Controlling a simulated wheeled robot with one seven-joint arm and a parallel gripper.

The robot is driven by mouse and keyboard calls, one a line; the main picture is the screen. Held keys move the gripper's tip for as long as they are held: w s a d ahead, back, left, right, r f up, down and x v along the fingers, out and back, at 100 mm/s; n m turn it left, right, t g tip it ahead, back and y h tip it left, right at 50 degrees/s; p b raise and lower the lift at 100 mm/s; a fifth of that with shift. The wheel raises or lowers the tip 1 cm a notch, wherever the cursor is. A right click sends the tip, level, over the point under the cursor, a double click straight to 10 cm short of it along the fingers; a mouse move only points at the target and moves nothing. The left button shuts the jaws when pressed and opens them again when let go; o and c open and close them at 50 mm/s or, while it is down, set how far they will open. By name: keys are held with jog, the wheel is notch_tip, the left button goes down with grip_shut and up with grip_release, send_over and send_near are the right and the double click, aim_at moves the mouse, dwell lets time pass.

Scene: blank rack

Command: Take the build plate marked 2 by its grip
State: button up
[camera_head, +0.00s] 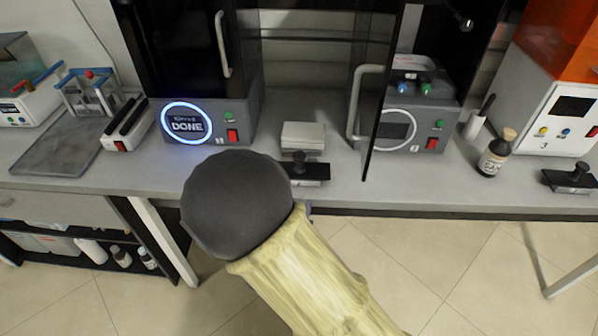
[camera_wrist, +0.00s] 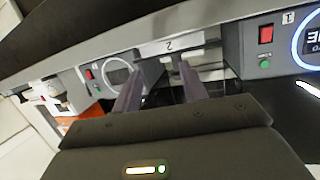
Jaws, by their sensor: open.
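In the wrist view a pale face marked 2 (camera_wrist: 170,45) shows just beyond my fingertips, between the two printers. In the head view a dark build plate with a black knob-like grip (camera_head: 304,171) lies near the bench's front edge; its number is too small to read there. My gripper (camera_wrist: 160,82) is open, its two purple-grey fingers apart and pointing towards the marked piece. I see nothing held between them. In the head view my arm hides most of the gripper, just in front of the bench edge. Whether the fingers touch the grip, I cannot tell.
A pale block (camera_head: 303,135) stands behind the plate. A printer showing DONE (camera_head: 187,127) is at left. Another printer (camera_head: 420,128) with an open dark door (camera_head: 385,90) is at right. A brown bottle (camera_head: 496,153) and another dark plate (camera_head: 570,178) stand farther right.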

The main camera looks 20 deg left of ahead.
aim_at(299, 167)
jog(key=s+a+t, duration=0.1)
jog(key=s+a+r+t, duration=0.1)
jog(key=s, duration=0.2)
jog(key=shift+s+a+r+n+t, duration=0.25)
jog(key=shift+a+r+n+t, duration=0.05)
jog(key=shift+a+t, duration=0.1)
jog(key=w, duration=1.2)
jog(key=shift+w+a, duration=0.15)
jog(key=shift+a, duration=0.05)
jog(key=shift+w+d+f, duration=0.1)
jog(key=shift+w+f, duration=0.05)
jog(key=shift+w, duration=1.2)
jog(key=shift+w+d+f, duration=0.1)
jog(key=shift+w+f, duration=0.05)
jog(key=shift+w, duration=1.15)
grip_shut()
